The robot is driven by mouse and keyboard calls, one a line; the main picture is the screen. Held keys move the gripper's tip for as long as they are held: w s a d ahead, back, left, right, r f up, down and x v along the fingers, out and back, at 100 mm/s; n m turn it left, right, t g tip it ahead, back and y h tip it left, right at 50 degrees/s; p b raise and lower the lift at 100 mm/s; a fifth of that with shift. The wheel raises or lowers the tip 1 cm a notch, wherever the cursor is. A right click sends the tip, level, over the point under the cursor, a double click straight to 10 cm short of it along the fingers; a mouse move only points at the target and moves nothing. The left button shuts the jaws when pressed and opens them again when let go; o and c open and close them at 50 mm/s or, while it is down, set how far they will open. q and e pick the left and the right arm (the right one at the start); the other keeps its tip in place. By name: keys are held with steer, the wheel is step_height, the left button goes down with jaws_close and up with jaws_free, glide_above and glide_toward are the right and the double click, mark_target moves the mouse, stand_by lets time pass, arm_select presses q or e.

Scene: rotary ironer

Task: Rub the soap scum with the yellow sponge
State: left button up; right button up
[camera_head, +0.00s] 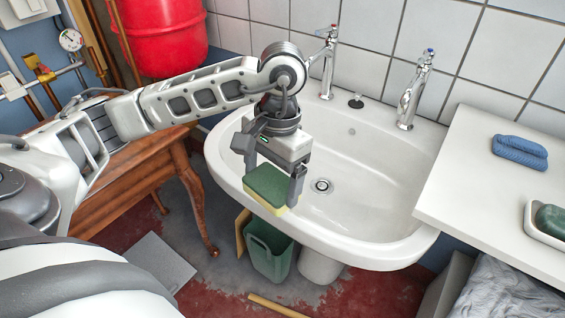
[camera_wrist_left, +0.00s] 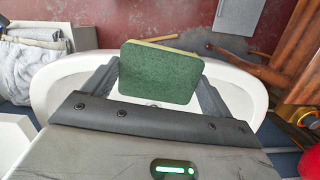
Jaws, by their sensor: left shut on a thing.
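The yellow sponge (camera_head: 268,187) has a dark green scouring side and a thin yellow layer. My left gripper (camera_head: 272,182) is shut on it and holds it above the left front rim of the white sink (camera_head: 395,160). In the left wrist view the sponge (camera_wrist_left: 160,72) sits between the two fingers (camera_wrist_left: 158,88), its green side facing the camera. The sink shows behind it there. I cannot make out any soap scum in either view. My right gripper is not in view.
Two chrome taps (camera_head: 412,92) stand at the sink's back. A white counter (camera_head: 490,190) on the right carries a folded blue cloth (camera_head: 519,152) and a dish with green soap (camera_head: 549,220). A wooden table (camera_head: 140,180) stands left, a green bin (camera_head: 268,252) below.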

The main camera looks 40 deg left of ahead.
arm_select(q)
steer(key=shift+r+p, duration=0.55)
steer(key=shift+r, duration=1)
